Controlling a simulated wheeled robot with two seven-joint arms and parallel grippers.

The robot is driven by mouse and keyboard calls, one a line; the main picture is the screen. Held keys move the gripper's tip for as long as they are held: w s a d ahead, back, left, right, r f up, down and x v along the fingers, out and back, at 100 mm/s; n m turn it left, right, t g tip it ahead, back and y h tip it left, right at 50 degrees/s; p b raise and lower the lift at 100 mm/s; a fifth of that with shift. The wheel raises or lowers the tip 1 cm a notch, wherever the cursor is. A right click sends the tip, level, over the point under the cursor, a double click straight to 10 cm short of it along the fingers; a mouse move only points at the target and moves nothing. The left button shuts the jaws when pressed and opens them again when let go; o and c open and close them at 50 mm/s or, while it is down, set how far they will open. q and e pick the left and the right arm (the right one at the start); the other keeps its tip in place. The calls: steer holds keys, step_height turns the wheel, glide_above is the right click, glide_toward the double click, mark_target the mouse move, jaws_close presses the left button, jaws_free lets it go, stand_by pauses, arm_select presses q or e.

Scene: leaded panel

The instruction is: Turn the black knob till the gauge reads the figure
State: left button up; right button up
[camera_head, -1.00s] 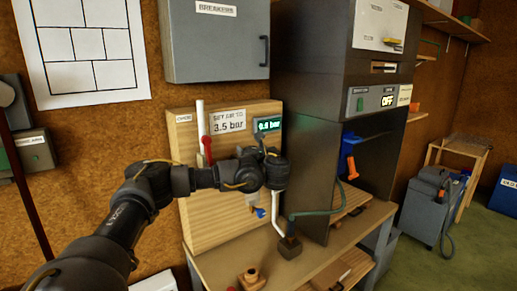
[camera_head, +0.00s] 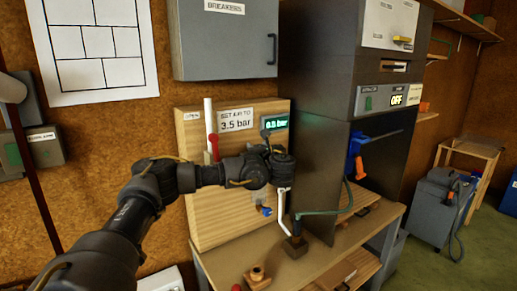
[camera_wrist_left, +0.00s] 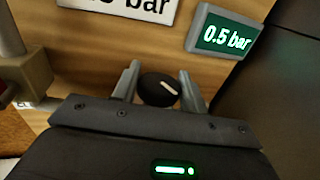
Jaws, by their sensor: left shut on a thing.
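The black knob (camera_wrist_left: 153,92) is on the wooden panel (camera_head: 222,221), with a pale pointer line slanting down to the right in the left wrist view. My left gripper (camera_wrist_left: 157,84) has a finger on each side of it and is shut on it. In the head view my left gripper (camera_head: 268,148) and wrist hide the knob. The gauge (camera_wrist_left: 226,38) right of the knob reads 0.5 bar in green; it also shows in the head view (camera_head: 274,122). The sign (camera_head: 237,120) left of the gauge says 3.5 bar. My right gripper is out of view.
A red-handled valve (camera_head: 213,146) on a white pipe stands at the panel's left. The grey breaker box (camera_head: 222,45) hangs above. A dark cabinet (camera_head: 312,120) stands close on the right. A bench (camera_head: 225,262) lies below, with small parts on it.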

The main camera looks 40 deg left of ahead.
arm_select(q)
steer(key=shift+f+m+t+h+b, duration=0.2)
steer(key=shift+m+t+h+b, duration=0.2)
steer(key=shift+t+b, duration=0.2)
steer(key=m+t+h+b, duration=0.2)
steer(key=m+h+b, duration=0.1)
steer(key=b, duration=0.1)
steer(key=m+t+h+b, duration=0.3)
steer(key=h+b, duration=0.1)
steer(key=shift+a+f+t, duration=0.1)
steer(key=shift+f+t, duration=0.05)
steer(key=shift+t, duration=0.15)
steer(key=shift+m+t+h+b, duration=0.4)
steer(key=shift+m+h+b, duration=0.3)
steer(key=shift+h, duration=0.4)
steer(key=shift+r+m+t+h+b, duration=0.2)
steer(key=shift+m+h+b, duration=0.3)
steer(key=shift+h, duration=0.4)
steer(key=shift+r+m+t+h+b, duration=0.1)
steer(key=shift+m+t+h+b, duration=0.15)
steer(key=shift+m+h, duration=0.55)
steer(key=shift+h, duration=0.3)
steer(key=o, duration=1)
steer(key=shift+c, duration=0.2)
